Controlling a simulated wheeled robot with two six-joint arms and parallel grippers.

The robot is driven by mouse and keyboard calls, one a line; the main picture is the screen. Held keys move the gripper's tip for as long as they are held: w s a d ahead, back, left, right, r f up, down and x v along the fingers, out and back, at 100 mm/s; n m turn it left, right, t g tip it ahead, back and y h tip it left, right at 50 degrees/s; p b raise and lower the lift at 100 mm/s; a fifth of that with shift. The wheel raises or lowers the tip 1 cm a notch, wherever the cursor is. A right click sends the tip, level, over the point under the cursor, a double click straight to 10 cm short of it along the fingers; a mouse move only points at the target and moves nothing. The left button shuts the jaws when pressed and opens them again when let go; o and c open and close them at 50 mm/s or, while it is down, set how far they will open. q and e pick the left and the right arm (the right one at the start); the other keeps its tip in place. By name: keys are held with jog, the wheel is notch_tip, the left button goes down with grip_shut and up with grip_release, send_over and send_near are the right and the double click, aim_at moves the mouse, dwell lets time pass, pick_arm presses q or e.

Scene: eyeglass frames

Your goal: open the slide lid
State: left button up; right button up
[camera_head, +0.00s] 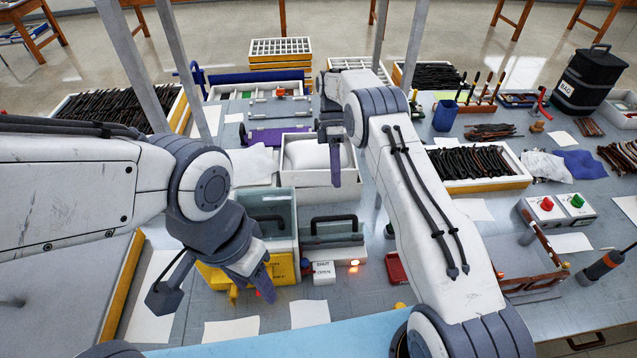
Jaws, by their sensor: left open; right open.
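A low unit with a clear-walled box (286,203) and a yellow base (217,282) stands at the front centre of the bench. A grey panel with a dark handle (335,219) is at its right; I take this to be the slide lid, but cannot be sure. A small label block (324,279) and a lit orange lamp (354,263) sit at its front. My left gripper (215,291) is open and empty, in front of the unit's left side and overlapping it in view. My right gripper (333,158) is open, above the white bin behind the unit; its far finger is partly hidden.
The white bin (307,177) stands behind the unit. A tray of dark frames (475,163) and a box with red and green buttons (556,208) are at right. A red item (396,270) lies just right of the unit. My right arm covers the centre right.

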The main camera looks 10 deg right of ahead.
pick_arm(q)
jog(key=shift+w+a+r, duration=0.15)
jog(key=shift+w+r, duration=0.2)
jog(key=shift+r, duration=0.1)
pick_arm(e)
jog(key=shift+v, duration=0.95)
jog(key=shift+a, duration=0.1)
jog(key=shift+w+a, duration=0.1)
jog(key=shift+a, duration=0.05)
jog(key=c, duration=0.7)
jog(key=shift+a+n+t, duration=0.2)
jog(key=shift+n+t, duration=0.4)
jog(key=shift+n, duration=0.4)
grip_shut()
jog(key=n+t+b, duration=0.3)
jog(key=n+t, duration=0.5)
jog(key=n, duration=0.8)
send_near(333, 232)
pick_arm(q)
notch_tip(333, 232, down, 5)
jog(key=shift+a+r+b, duration=0.1)
jog(key=shift+b, duration=0.65)
pick_arm(e)
jog(key=shift+h, duration=0.4)
jog(key=f, duration=0.4)
jog(key=shift+w+a+f, duration=0.15)
jog(key=shift+a+f, duration=0.1)
